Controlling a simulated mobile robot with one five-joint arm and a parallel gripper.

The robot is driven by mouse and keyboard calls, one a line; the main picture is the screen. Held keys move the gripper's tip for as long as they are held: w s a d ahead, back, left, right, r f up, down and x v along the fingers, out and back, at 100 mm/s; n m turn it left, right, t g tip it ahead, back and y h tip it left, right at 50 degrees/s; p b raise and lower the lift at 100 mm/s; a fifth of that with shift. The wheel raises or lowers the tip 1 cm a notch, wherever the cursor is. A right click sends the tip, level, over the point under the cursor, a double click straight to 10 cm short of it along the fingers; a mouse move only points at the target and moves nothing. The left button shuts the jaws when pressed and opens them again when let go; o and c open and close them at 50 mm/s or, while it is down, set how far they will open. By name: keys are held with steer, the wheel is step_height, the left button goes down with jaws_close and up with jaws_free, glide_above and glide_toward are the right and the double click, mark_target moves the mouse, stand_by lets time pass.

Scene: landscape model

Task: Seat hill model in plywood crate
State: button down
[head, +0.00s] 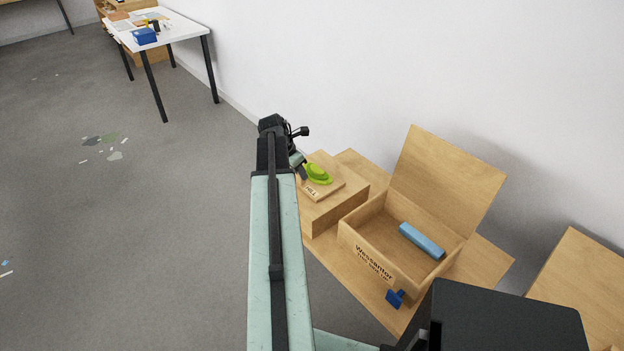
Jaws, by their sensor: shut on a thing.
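The hill model (319,174) is a bright green mound on a thin light-wood base with a small printed label. It is at or just above the top of a closed wooden box, left of the crate; I cannot tell whether its base touches the box. My gripper (302,168) is shut on the hill model at its left side, and the arm partly hides the grip. The plywood crate (374,259) stands open with its lid raised at the back and dark lettering on its front wall. A blue block (422,240) lies inside, toward the right.
The wooden box (337,212) stands beside the crate on a wooden tabletop (345,284). A small dark-blue object (396,299) is by the crate's front. The white wall is close behind. A white table (172,36) stands far left, beyond open floor.

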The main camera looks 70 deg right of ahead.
steer(key=shift+r+p, duration=0.3)
steer(key=shift+r, duration=0.15)
step_height(320, 180, up, 4)
steer(key=p, duration=0.3)
steer(key=shift+f+p, duration=0.2)
steer(key=shift+p, duration=0.1)
steer(key=shift+s, duration=0.1)
stand_by(3.2)
